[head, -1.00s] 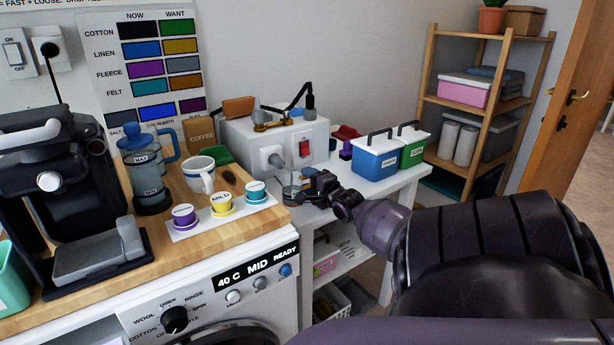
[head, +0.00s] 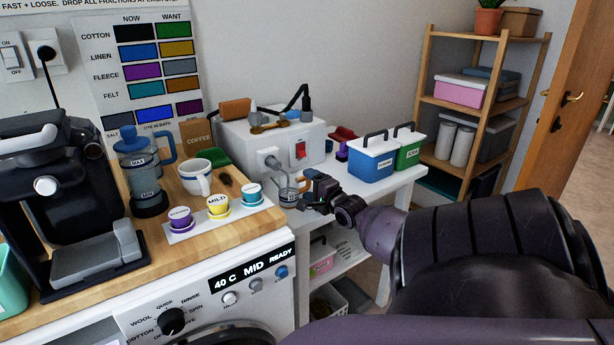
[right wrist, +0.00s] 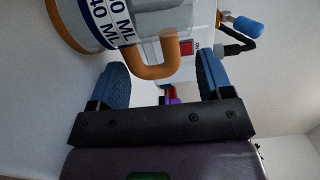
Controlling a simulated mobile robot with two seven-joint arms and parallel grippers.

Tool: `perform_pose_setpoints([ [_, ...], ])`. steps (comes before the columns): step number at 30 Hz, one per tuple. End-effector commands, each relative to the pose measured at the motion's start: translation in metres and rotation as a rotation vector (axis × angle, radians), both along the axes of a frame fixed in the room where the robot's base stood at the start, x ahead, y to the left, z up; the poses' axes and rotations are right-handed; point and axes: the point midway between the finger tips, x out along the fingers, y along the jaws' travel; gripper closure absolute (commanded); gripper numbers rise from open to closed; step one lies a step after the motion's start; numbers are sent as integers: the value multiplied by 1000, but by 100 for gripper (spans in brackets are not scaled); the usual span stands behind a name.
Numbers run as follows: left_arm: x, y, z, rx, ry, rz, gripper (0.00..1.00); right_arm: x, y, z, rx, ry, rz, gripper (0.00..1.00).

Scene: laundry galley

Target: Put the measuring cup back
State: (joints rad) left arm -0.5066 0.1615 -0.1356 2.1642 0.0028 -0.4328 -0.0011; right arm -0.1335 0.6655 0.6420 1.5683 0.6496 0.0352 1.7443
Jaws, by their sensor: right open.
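The measuring cup is a clear cup with an orange-brown handle. In the right wrist view the measuring cup (right wrist: 84,22) fills the upper left, with its "40 ML" label and part of its handle showing. In the head view the cup (head: 288,194) is small, beside the grey box with the red switch, just left of my right gripper (head: 312,190). My right gripper is open. In the right wrist view the cup's handle shows between the two blue fingertips (right wrist: 163,78); I cannot tell whether they touch it. My left gripper is not in view.
The grey box (head: 245,145) with a red switch stands behind the cup. Blue (head: 374,165) and green (head: 410,155) caddies stand to the right. A wooden counter (head: 110,262) at left holds a coffee machine (head: 70,180), a press (head: 143,177), a mug and labelled pots.

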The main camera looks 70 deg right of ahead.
Motion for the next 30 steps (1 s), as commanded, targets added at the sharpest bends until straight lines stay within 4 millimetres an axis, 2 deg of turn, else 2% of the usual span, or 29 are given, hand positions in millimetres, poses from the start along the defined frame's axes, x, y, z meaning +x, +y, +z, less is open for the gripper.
perform_pose_setpoints([
  [1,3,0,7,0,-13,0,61,-10,5,4,2,-7,-2,27],
  [4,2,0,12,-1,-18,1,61,-27,15,4,2,-7,-1,27],
  [13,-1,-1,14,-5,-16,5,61,-70,39,1,2,-3,-1,27],
  [19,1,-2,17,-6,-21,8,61,-81,46,0,1,-2,-1,27],
  [30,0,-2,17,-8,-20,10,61,-82,47,0,1,-2,-1,27],
])
